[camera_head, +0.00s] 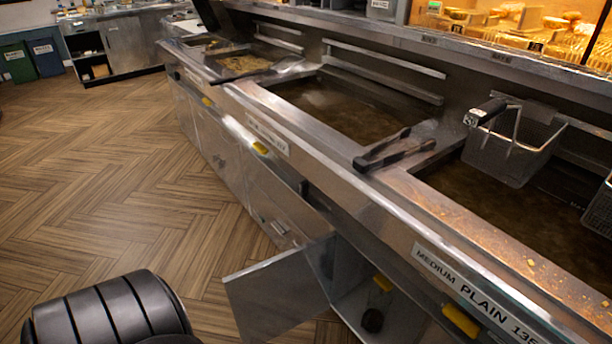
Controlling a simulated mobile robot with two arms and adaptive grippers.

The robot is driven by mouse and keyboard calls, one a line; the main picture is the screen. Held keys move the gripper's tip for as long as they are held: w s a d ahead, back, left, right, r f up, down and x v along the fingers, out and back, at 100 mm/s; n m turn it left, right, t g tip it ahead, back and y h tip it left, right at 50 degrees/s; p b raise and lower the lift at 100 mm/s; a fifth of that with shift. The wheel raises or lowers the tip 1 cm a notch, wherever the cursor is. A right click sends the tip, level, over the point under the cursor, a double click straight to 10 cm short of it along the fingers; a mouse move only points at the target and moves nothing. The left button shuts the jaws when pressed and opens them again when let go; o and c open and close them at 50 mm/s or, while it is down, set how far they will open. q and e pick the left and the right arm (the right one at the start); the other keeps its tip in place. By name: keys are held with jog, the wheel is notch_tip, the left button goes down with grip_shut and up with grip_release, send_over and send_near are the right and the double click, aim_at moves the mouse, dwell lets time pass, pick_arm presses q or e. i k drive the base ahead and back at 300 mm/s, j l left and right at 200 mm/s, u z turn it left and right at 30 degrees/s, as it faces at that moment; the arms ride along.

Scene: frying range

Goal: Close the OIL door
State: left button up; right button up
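A metal cabinet door (276,300) stands swung open from the front of the frying range, low in the head view. Its panel sticks out over the floor, to the left of the open compartment (350,308). Inside the compartment are a yellow part (383,283) and a dark round part (372,320). I see no readable OIL label on this door. A black ribbed rounded part at the lower left seems to belong to my own arm. It is apart from the door in the picture. Neither gripper's fingers show.
The range front (300,160) runs diagonally across the view, with yellow handles (461,321) along it. Tongs (395,148) lie on the range top and a fry basket (512,148) hangs above the right vat. The wooden floor (110,190) at left is clear. Bins (46,57) stand far left.

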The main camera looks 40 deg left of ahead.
aim_at(268, 300)
jog(key=j+z, duration=0.3)
jog(key=k+j+z, duration=0.1)
jog(key=j+z, duration=0.2)
jog(key=j, duration=0.15)
jog(key=k+j+z, duration=0.1)
jog(key=j+z, duration=0.2)
jog(key=j, duration=0.1)
